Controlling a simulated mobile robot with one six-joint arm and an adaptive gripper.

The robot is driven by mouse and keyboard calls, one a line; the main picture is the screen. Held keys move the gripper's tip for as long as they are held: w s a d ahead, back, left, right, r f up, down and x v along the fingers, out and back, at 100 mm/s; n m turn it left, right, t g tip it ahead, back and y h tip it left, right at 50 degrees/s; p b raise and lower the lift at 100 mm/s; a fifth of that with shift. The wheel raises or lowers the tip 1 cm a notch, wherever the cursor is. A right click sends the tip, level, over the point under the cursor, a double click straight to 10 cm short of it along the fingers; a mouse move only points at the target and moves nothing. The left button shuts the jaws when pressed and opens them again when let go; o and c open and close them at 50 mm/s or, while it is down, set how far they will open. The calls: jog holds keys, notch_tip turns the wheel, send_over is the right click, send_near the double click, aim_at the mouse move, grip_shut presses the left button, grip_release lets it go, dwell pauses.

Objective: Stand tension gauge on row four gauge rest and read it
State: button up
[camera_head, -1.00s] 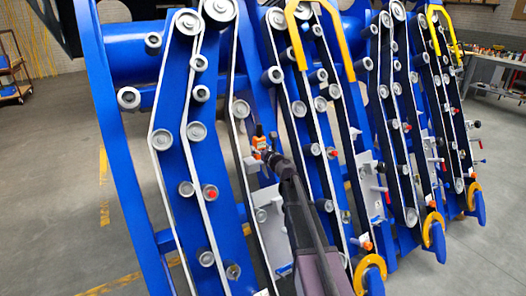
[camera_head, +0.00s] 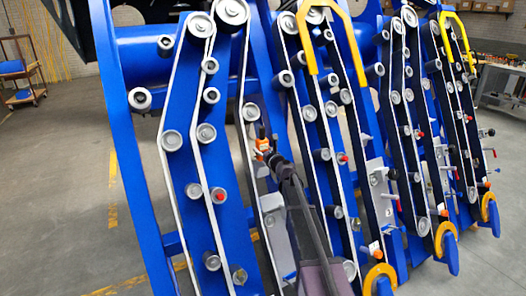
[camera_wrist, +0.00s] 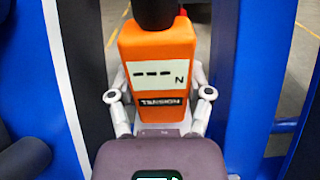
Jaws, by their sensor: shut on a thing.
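The tension gauge (camera_wrist: 158,48) is an orange block with a dark top. In the head view the small orange gauge (camera_head: 263,144) is at my gripper (camera_head: 268,153), in front of the belt rows near a grey plate (camera_head: 273,207). I cannot tell which part is the row four gauge rest, or whether the gauge touches anything.
Blue slanted frames with white and black belts and grey rollers (camera_head: 205,133) stand close around my arm. A yellow guard bar (camera_head: 350,40) is to the right. A trolley (camera_head: 22,75) stands far left. The floor (camera_head: 65,190) at left is clear.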

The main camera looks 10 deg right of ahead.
jog(key=shift+f+b, duration=0.45)
jog(key=shift+f, duration=0.3)
jog(key=shift+f+b, duration=0.35)
jog(key=shift+b, duration=0.05)
jog(key=o, duration=1.3)
jog(key=shift+v, duration=6.05)
